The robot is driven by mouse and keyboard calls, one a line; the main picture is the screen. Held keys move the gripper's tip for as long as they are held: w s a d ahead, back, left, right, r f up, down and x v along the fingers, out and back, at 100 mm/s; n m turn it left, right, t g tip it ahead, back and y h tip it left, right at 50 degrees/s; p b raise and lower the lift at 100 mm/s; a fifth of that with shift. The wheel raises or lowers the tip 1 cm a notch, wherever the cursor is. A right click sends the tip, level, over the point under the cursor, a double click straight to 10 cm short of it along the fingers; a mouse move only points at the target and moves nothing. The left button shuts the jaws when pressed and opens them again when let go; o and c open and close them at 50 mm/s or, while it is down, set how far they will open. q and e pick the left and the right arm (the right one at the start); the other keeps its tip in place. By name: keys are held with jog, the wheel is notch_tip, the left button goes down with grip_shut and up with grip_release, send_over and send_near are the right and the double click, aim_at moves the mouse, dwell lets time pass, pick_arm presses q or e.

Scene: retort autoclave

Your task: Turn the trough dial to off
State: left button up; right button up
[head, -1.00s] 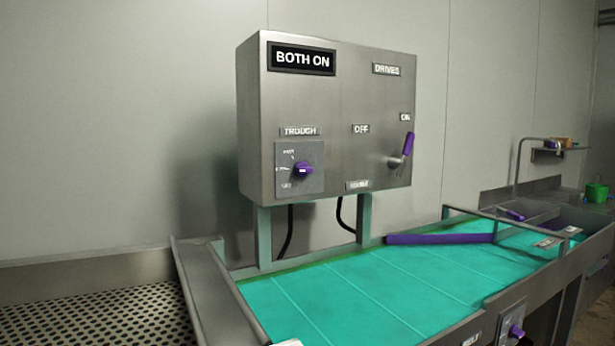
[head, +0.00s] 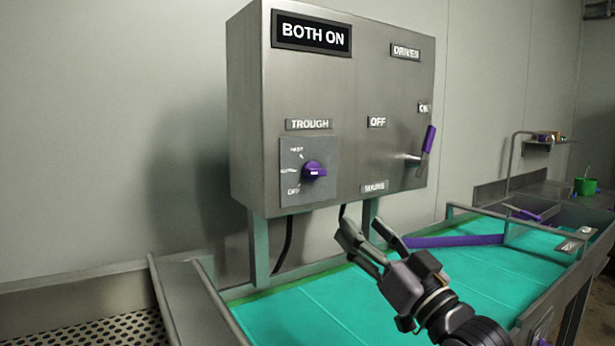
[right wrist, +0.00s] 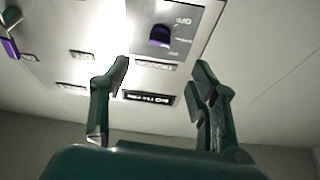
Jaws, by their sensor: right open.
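The trough dial (head: 314,171) is a purple knob on a grey plate under the TROUGH label (head: 309,124) of a steel control box (head: 350,100). Its plate reads FAST at the top and OFF at the bottom. The dial also shows in the right wrist view (right wrist: 160,36), ahead of the fingers. My right gripper (head: 367,232) is open and empty, below and right of the dial and apart from it. It also shows in the right wrist view (right wrist: 162,78). The display (head: 311,33) reads BOTH ON. My left gripper is not in view.
A mains lever (head: 427,143) with a purple grip sits on the box's right, by the ON label. A green conveyor belt (head: 300,310) with a purple bar (head: 455,240) across it lies below. Metal side rails and posts stand near the box.

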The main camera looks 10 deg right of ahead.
notch_tip(320, 180, up, 2)
jog(key=p, duration=0.3)
send_near(319, 175)
jog(key=x, duration=0.3)
jog(key=p+x, duration=0.2)
jog(key=x, duration=0.3)
jog(key=shift+w+r, duration=0.1)
jog(key=shift+r, duration=0.05)
jog(key=shift+w+a, duration=0.2)
jog(key=shift+w, duration=0.15)
jog(key=shift+w+a, duration=0.1)
jog(key=shift+w, duration=0.1)
jog(key=shift+r, duration=0.1)
jog(key=shift+c, duration=0.4)
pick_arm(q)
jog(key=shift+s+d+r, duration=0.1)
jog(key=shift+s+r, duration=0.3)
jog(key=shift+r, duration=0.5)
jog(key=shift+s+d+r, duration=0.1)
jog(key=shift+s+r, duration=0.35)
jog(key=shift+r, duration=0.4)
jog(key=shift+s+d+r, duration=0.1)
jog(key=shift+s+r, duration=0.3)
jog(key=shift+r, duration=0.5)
pick_arm(e)
jog(key=c, duration=1.1)
